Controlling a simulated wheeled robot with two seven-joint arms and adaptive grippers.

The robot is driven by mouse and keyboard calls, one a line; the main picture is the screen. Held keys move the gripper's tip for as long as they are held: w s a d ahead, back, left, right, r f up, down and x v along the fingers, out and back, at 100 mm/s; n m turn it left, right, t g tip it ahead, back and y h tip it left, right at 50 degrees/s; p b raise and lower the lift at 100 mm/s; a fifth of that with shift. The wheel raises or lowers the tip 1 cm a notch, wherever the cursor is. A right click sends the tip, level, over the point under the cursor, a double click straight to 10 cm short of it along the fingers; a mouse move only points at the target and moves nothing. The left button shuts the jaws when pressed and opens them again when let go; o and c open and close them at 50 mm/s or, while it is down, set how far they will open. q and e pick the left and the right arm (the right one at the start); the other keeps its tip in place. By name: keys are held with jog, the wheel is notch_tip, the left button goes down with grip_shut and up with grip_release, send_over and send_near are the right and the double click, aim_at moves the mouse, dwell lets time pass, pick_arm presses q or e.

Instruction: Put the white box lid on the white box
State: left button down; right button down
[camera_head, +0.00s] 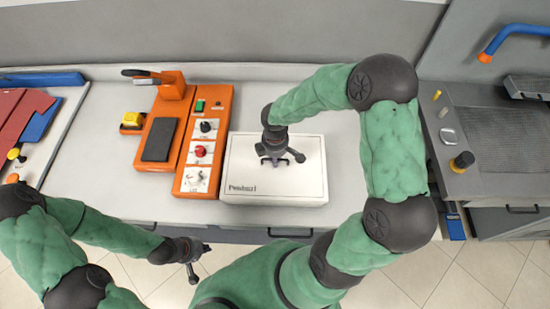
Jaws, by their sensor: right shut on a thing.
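The white box lid (300,180), printed with dark lettering near its front left corner, lies flat at the middle of the white counter. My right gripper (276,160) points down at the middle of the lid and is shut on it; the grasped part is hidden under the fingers. The white box (275,202) shows only as a thin front side beneath the lid; whether the lid touches it all round cannot be told. My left gripper (199,265) is in front of the counter edge, low and apart from the box, with its fingers spread and empty.
An orange machine (205,140) with knobs stands close to the left of the box, beside an orange press (160,140) with a dark pad. A yellow item (132,120) sits further left. Counter behind the box is clear. A grey ribbed unit (495,135) stands right.

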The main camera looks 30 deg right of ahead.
jog(key=shift+f+b, duration=0.4)
jog(key=shift+f, duration=0.1)
dwell(0.4)
jog(key=c, duration=1.2)
grip_release()
notch_tip(320, 180, up, 12)
jog(key=shift+r, duration=0.1)
